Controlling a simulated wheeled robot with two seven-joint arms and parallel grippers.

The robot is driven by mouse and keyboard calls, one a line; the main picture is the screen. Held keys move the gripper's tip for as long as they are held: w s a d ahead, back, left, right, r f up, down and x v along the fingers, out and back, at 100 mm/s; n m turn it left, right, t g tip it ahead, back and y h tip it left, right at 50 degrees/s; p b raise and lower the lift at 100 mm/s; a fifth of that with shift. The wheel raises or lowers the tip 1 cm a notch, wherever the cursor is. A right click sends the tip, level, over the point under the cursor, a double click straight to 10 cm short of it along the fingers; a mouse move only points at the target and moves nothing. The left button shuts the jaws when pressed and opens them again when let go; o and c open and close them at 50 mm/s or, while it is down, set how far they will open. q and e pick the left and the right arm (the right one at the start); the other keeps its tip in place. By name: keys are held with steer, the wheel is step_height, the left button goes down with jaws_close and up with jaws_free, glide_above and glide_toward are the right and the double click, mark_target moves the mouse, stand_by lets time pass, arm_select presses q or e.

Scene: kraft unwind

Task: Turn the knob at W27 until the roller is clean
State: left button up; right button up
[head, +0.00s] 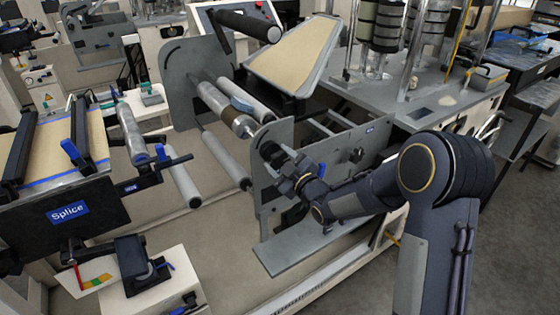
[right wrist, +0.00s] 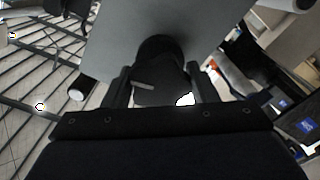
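My right gripper (head: 288,172) is at the outer face of the grey side plate (head: 277,140), by the roller's near end. In the right wrist view a dark round knob (right wrist: 160,85) with a grey strip on its face sits between the two parted fingers of the gripper (right wrist: 161,88). I cannot tell whether the fingers touch the knob. The roller (head: 215,100) is silvery, with a brownish band near its near end. No W27 label is readable. My left gripper is out of view.
A black knob (head: 357,155) and a small blue label (head: 370,130) are on the plate to the right. Grey rollers (head: 182,178) lie lower left. A flat grey ledge (head: 290,250) juts out below my gripper. The splice table (head: 70,215) stands at left.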

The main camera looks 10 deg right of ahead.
steer(key=c, duration=0.4)
steer(key=shift+f+m+b, duration=0.15)
steer(key=shift+m+b, duration=0.55)
steer(key=shift+m, duration=0.3)
steer(key=shift+c, duration=0.2)
steer(key=m+b, duration=0.1)
steer(key=m, duration=0.2)
steer(key=shift+m+b, duration=0.7)
steer(key=shift+m, duration=0.4)
steer(key=m, duration=0.2)
steer(key=shift+m+b, duration=0.75)
steer(key=shift+m, duration=0.65)
steer(key=m, duration=0.3)
steer(key=o, duration=1)
